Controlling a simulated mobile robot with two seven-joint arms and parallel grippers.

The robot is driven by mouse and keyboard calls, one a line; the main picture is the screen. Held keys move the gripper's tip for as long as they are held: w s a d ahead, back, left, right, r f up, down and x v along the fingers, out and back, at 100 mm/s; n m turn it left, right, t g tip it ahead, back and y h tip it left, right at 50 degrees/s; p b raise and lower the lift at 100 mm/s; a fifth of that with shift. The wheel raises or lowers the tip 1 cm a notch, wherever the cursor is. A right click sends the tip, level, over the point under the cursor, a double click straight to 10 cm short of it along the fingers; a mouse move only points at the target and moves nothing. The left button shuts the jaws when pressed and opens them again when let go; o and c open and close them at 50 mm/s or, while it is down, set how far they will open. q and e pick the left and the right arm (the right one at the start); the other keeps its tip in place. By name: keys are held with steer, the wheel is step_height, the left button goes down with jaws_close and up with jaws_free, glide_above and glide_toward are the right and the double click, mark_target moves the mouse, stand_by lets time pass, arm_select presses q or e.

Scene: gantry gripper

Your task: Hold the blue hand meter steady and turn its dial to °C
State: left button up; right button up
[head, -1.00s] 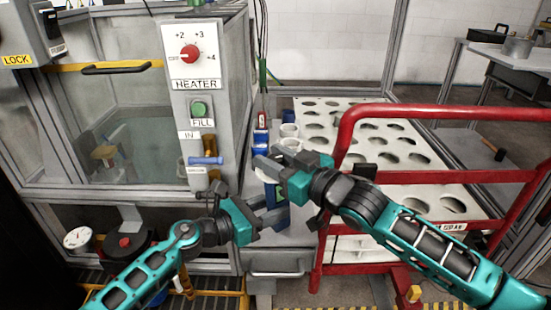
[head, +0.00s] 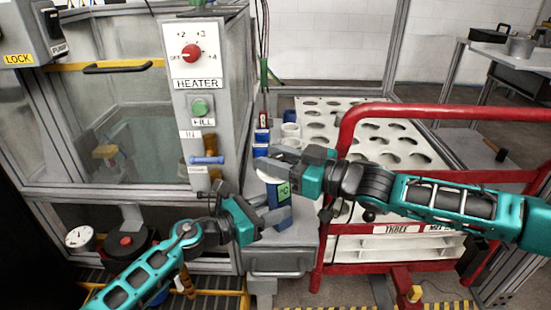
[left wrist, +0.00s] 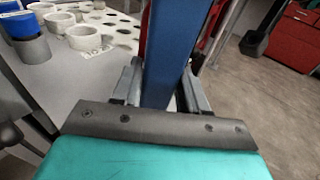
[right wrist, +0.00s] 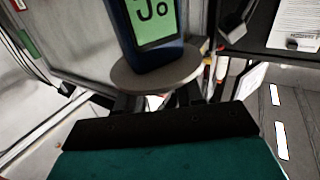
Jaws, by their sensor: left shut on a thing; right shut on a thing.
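The blue hand meter (head: 279,214) stands upright in the head view, and its green display (head: 284,190) reads °C. The display shows upside down in the right wrist view (right wrist: 158,18). My left gripper (head: 268,222) is shut on the meter's blue body, which fills the gap between its fingers in the left wrist view (left wrist: 173,50). My right gripper (head: 272,162) is shut on the round grey dial (right wrist: 150,78) at the meter's top. The fingers partly hide the dial in the head view.
A red railing (head: 345,140) stands close to the right, in front of a white rack with round holes (head: 313,113). The heater panel (head: 195,60) and glass tank are at the left. White cups (head: 290,130) and blue items stand behind the meter.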

steer(key=shift+w+d, duration=0.2)
steer(key=shift+d, duration=0.05)
steer(key=o, duration=0.9)
steer(key=shift+a, duration=0.1)
steer(key=shift+o, duration=0.2)
steer(key=shift+s, duration=0.1)
steer(key=v, duration=1.2)
arm_select(q)
steer(key=o, duration=1)
steer(key=v, duration=1.2)
